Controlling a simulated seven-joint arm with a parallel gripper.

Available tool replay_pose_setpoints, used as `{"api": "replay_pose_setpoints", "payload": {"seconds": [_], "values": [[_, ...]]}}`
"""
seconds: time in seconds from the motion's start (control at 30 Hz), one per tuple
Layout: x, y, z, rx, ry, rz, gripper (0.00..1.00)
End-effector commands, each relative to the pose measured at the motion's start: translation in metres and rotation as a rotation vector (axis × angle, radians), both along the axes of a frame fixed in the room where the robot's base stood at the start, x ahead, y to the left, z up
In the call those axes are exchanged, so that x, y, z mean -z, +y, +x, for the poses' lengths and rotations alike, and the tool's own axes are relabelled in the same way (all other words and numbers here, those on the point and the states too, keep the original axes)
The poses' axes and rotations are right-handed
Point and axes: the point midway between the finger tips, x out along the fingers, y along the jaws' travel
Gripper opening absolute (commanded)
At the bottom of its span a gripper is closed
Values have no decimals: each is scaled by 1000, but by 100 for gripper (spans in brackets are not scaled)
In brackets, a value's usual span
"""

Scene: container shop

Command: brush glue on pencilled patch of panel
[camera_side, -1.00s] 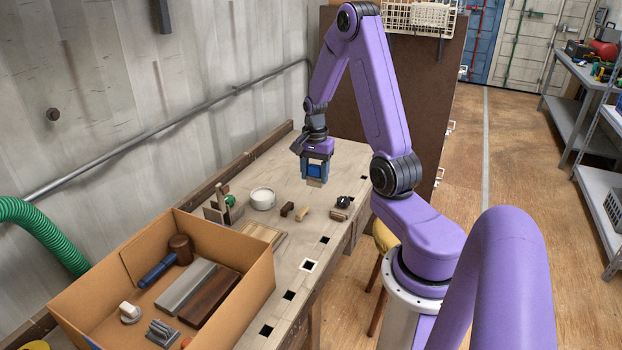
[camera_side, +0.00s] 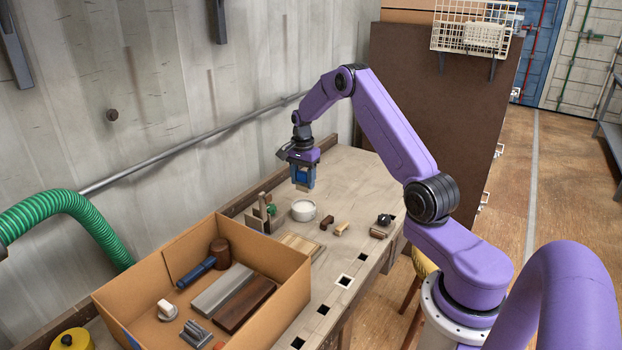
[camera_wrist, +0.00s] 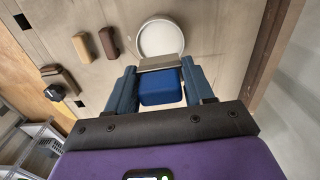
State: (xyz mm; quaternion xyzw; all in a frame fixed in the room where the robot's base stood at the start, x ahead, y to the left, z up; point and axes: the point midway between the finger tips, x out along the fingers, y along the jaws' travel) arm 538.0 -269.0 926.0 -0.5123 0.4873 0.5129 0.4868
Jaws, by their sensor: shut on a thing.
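My gripper (camera_side: 302,174) is shut on a brush (camera_side: 303,187) with a blue handle and a pale tan lower end pointing down. In the wrist view the brush (camera_wrist: 160,88) sits between my blue fingers. A round white pot (camera_side: 303,212) stands on the bench just below the brush. In the wrist view the pot (camera_wrist: 160,38) lies just past the brush end; the brush appears above the bench. A pale striped wooden panel (camera_side: 300,244) lies nearer the camera, partly behind the carton. I cannot make out a pencilled patch on it.
A cardboard carton (camera_side: 285,300) with tools and boards fills the near bench. Small wooden blocks (camera_side: 341,229) and a black knob (camera_side: 384,220) lie to the right. The wall runs behind.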

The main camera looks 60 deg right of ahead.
Motion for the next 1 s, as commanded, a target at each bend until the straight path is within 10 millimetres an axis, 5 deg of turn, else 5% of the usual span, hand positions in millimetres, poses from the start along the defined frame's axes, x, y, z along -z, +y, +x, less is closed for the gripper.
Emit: {"api": "replay_pose_setpoints", "payload": {"seconds": [0.6, 1.0], "values": [[50, 0, 0, -1, 0, 0, 28], [58, 0, 0, -1, -2, -1, 28]]}}
